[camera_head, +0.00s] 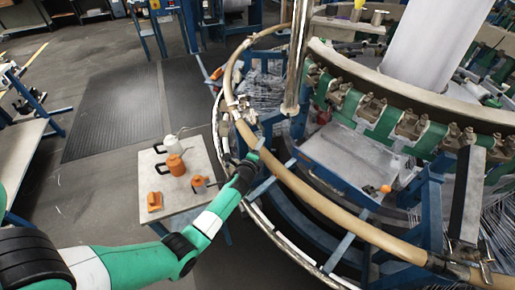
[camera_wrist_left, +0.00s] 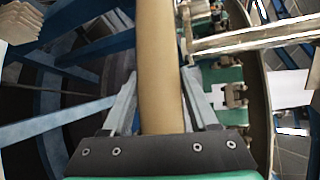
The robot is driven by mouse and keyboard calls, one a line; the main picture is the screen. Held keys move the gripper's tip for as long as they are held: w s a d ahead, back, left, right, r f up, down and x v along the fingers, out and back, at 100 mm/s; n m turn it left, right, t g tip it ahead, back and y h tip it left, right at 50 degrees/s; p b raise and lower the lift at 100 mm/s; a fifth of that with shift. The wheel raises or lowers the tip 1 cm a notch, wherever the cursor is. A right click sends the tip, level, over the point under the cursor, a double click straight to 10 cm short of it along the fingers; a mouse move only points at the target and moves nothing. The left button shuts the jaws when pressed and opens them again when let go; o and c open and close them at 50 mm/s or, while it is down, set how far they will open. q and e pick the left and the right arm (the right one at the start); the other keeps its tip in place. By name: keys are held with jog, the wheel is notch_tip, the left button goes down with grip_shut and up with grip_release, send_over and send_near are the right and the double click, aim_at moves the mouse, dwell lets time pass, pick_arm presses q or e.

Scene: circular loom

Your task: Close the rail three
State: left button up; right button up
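A tan curved rail (camera_head: 325,207) runs around the near side of the loom. Another curved tan rail section (camera_head: 234,72) lies at its far left, with metal fittings (camera_head: 241,104) near where the sections come together. I cannot tell which section is rail three. My left gripper (camera_head: 251,158) is beside the near rail close to these fittings. In the left wrist view, the rail (camera_wrist_left: 160,65) runs between the spread fingers of my left gripper (camera_wrist_left: 159,85). Whether the fingers touch it is unclear. My right gripper is not in view.
An upright metal post (camera_head: 297,55) stands inside the ring, and a pale bar shows in the left wrist view (camera_wrist_left: 255,40). A small table (camera_head: 175,211) with orange containers (camera_head: 175,165) stands left of the loom. Blue frame beams lie under the rail.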

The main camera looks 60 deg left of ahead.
pick_arm(q)
jog(key=o, duration=0.4)
jog(key=shift+s+d+f, duration=0.1)
jog(key=shift+f, duration=0.7)
jog(key=shift+r, duration=0.15)
jog(key=shift+r, duration=0.15)
jog(key=shift+s+d+r, duration=0.1)
jog(key=shift+d+r, duration=0.05)
jog(key=shift+p+v, duration=2.1)
jog(key=shift+v, duration=3.45)
